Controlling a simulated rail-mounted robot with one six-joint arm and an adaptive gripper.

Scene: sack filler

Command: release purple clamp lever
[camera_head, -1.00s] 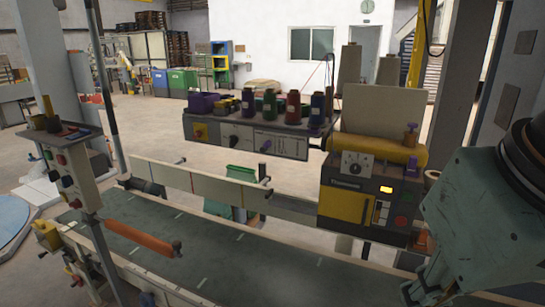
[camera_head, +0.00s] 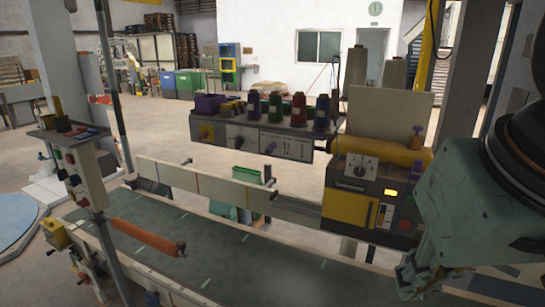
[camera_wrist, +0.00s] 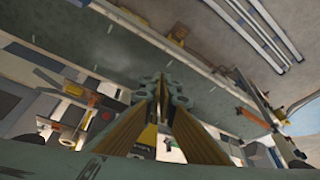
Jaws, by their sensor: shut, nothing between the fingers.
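My gripper (camera_head: 408,286) is low at the right, below and in front of the machine head, apart from both purple parts. In the wrist view the finger tips (camera_wrist: 163,92) meet with nothing between them. No purple lever can be made out in the wrist view.
The machine head (camera_head: 352,208) has a dial and a lit orange display. The thread shelf (camera_head: 240,137) carries several spools and a purple box (camera_head: 209,104). A conveyor belt (camera_head: 230,265) with an orange roller (camera_head: 145,236) runs below. A control post (camera_head: 85,180) stands at left.

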